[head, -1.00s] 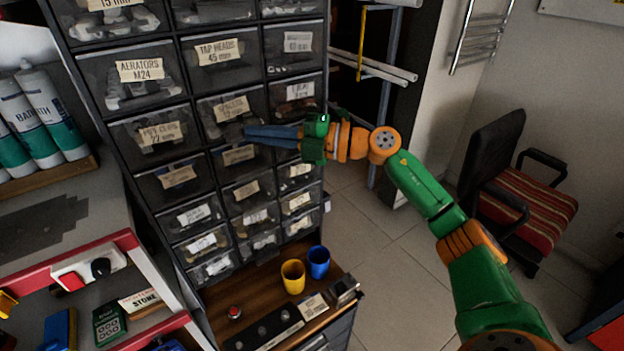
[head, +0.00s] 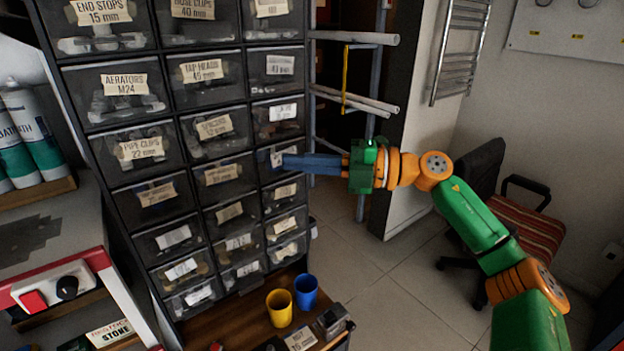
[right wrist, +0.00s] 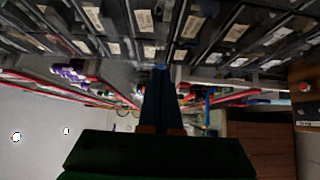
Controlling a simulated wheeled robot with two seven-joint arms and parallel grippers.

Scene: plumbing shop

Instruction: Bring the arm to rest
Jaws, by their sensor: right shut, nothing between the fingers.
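My right arm (head: 472,218), green and orange, reaches in from the lower right. My right gripper (head: 288,160) has long blue fingers, shut and empty. Its tips point left, in front of the right column of the drawer cabinet (head: 150,115); I cannot tell whether they touch a drawer front. In the right wrist view the blue fingers (right wrist: 160,75) lie together with nothing between them, and the labelled drawers show along the top. My left gripper is not in view.
A yellow cup (head: 279,308) and a blue cup (head: 306,291) stand on the wooden ledge below the drawers. Pipes on a rack (head: 350,95) stand behind the gripper. A striped chair (head: 530,225) is at the right. Tiled floor (head: 385,290) is clear between.

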